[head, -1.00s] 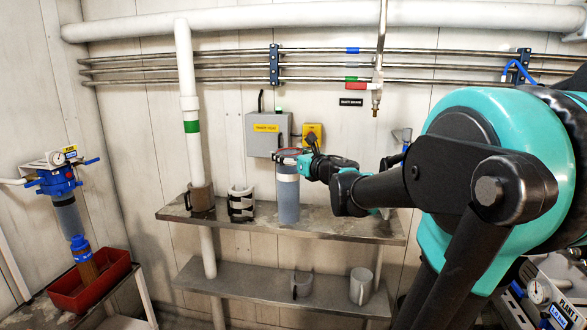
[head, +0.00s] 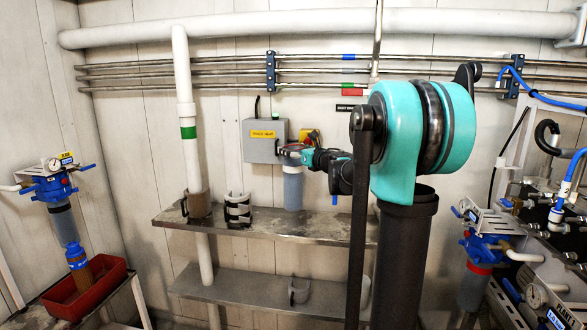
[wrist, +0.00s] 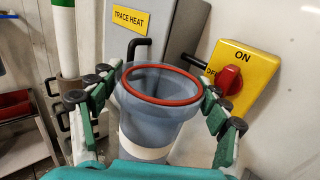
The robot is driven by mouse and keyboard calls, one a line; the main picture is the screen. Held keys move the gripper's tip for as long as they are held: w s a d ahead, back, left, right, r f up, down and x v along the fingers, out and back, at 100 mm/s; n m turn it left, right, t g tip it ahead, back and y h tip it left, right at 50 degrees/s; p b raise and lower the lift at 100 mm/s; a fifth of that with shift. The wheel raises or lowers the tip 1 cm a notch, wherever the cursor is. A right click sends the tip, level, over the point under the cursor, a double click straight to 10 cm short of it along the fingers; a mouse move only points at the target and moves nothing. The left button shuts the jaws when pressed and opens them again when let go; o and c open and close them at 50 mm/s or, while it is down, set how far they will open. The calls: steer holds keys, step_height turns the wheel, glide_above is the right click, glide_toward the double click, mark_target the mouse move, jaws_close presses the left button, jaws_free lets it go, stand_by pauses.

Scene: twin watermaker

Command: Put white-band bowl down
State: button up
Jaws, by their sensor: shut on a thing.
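The white-band bowl (head: 293,190) is a translucent blue-grey cylinder with a red ring at its open top, clear in the wrist view (wrist: 160,108). It stands upright, with its base at or just above the upper metal shelf (head: 275,229); I cannot tell whether it touches. My gripper (head: 294,153) is shut on the bowl near its rim. In the wrist view my gripper (wrist: 150,100) has green fingers with dark pads on both sides of it. The bowl's underside is hidden in the wrist view.
A black-and-white open holder (head: 237,209) and a brown sleeve (head: 198,204) around the white pipe (head: 187,110) are left of the bowl. The trace heat box (head: 266,141) and yellow switch (head: 311,138) are on the wall close behind. The shelf front is clear.

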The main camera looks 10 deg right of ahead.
mark_target(293, 167)
steer(key=shift+w+f, duration=0.1)
steer(key=shift+f, duration=3.5)
steer(key=o, duration=1.9)
